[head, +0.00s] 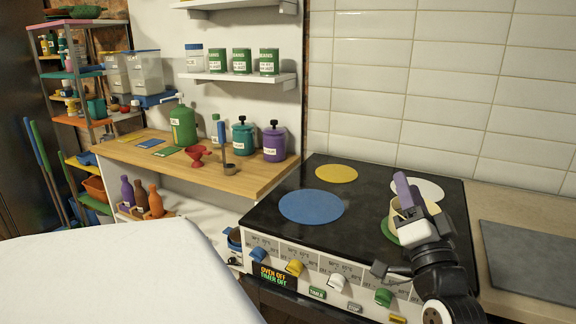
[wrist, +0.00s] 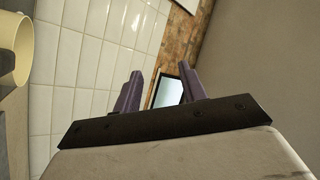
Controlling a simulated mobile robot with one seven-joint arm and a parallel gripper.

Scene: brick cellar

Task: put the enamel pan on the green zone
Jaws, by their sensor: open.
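The cream enamel pan (head: 396,217) stands at the front right of the stove top, over the green zone (head: 388,232). My arm and gripper hide much of both, so I cannot tell how fully the pan covers the zone. My gripper (head: 402,186) is above the pan, its purple fingers pointing up and away from it. In the wrist view, the gripper (wrist: 160,90) is open with nothing between its fingers. The pan's rounded cream side (wrist: 22,48) shows at the left edge there, apart from the fingers.
The black stove top also has a blue zone (head: 311,206), a yellow zone (head: 336,173) and a white zone (head: 430,190), all bare. Knobs (head: 295,267) line its front. A wooden counter (head: 250,182) with canisters and a ladle stand is left. A tiled wall (head: 430,90) rises behind.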

